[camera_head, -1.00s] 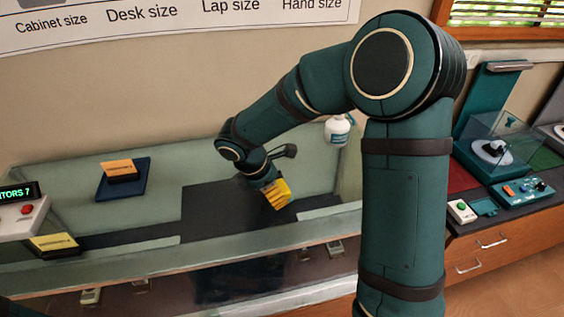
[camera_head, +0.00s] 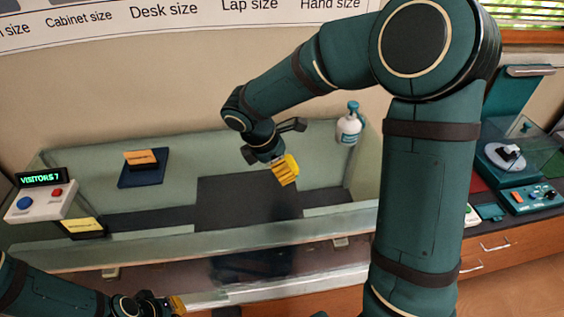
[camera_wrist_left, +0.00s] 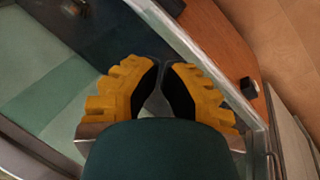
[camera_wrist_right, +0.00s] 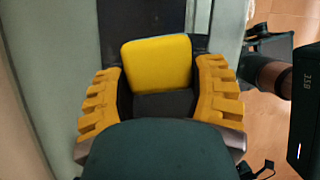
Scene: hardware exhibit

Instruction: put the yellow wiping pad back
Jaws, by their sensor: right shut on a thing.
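The yellow wiping pad (camera_wrist_right: 157,63) has a yellow face and a dark lower part. It sits between the yellow fingers of my right gripper (camera_wrist_right: 160,90), which is shut on it. In the head view the right gripper (camera_head: 284,169) is above the dark strip inside the glass-walled case; fingers and pad are hard to tell apart there. My left gripper (camera_head: 172,304) is low at the left, outside the case's front. In the left wrist view the left gripper (camera_wrist_left: 162,68) has its fingertips together with nothing visible between them.
A dark blue plate (camera_head: 143,176) with an orange-topped block (camera_head: 140,158) is in the case. A yellow-topped dark block (camera_head: 82,227) is near its front left. A button box (camera_head: 40,203) reads "VISITORS 7".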

